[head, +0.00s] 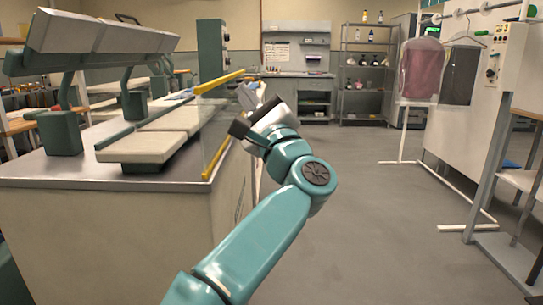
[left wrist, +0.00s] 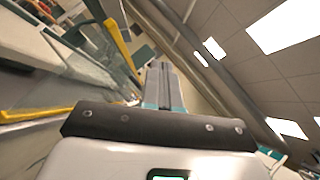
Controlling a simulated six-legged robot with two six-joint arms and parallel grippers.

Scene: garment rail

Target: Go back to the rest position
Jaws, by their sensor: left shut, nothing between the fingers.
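My left arm reaches up from the bottom of the head view, and its teal links end in a light grey wrist. My left gripper (head: 249,93) points away from me, beside the right end of the pressing table. In the left wrist view the gripper's two grey fingers (left wrist: 165,84) lie together, shut, with nothing between them. My right gripper is not in either view.
The pressing table (head: 60,178) with pads and yellow bars (head: 219,82) stands close on the left. A garment rail (head: 466,12) holds a covered pink garment (head: 421,70) and a dark one (head: 459,75) at right. A shelf (head: 365,90) stands behind. The middle floor is clear.

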